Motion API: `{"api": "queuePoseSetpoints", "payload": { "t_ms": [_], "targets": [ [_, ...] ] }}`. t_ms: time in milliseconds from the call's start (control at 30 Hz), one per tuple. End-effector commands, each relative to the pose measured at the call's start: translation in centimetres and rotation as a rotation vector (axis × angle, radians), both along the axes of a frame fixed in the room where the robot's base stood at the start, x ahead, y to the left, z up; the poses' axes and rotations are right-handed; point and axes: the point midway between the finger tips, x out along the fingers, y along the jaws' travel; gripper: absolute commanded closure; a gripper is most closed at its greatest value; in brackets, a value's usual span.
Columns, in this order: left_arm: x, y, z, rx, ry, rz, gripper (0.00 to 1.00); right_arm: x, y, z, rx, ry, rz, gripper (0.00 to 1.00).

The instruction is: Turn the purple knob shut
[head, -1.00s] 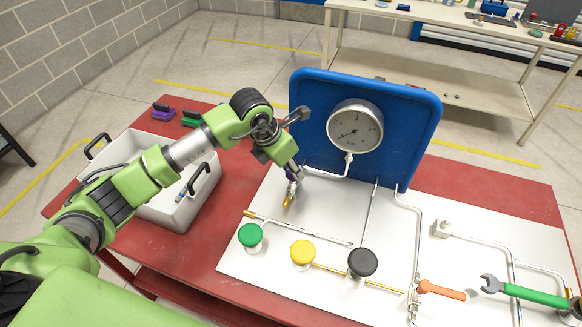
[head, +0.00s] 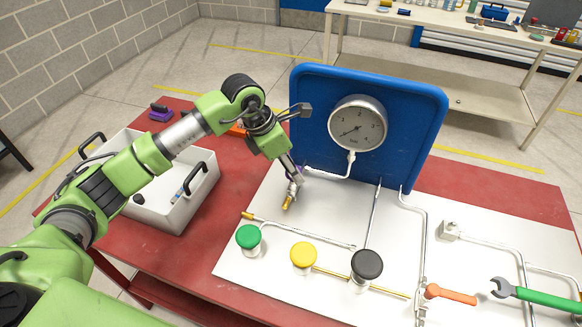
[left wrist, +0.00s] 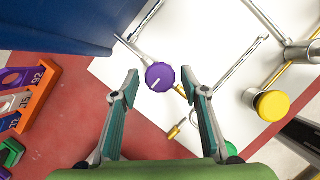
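The purple knob (left wrist: 159,77) is round with a white line across its face and sits on a thin pipe over the white panel. In the head view it is mostly hidden by my left gripper (head: 294,174); only a sliver of purple shows. In the left wrist view my left gripper (left wrist: 160,74) is open, with one finger on each side of the knob. A gap shows between each fingertip and the knob there. My right gripper is not in view.
A blue board (head: 310,100) with a round gauge (head: 357,123) stands just behind the knob. Green (head: 248,236), yellow (head: 303,254) and black (head: 367,265) knobs stand in front. A grey bin (head: 183,217) is at left. An orange lever (head: 450,294) and green-handled wrench (head: 535,295) lie right.

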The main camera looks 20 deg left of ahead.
Motion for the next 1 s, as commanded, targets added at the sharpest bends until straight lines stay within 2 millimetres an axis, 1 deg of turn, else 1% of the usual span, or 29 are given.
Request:
{"api": "queuePoseSetpoints", "payload": {
  "t_ms": [300,433,567,800,1000],
  "targets": [
    [0.0,0.0,0.0,-0.001,0.0,0.001,0.55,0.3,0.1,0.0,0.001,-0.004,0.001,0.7],
    [-0.1,0.2,0.9,-0.003,-0.003,0.001,0.55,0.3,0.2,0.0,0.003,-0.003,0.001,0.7],
    [-0.6,0.9,2.8,-0.001,-0.005,0.002,0.55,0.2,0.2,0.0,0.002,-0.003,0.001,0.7],
    [-2.0,2.4,7.6,0.0,-0.004,0.002,0.55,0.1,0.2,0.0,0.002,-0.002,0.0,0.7],
    [-2.8,3.2,10.3,-0.001,-0.003,0.002,0.55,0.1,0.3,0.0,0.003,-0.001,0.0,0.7]
  ]
}}
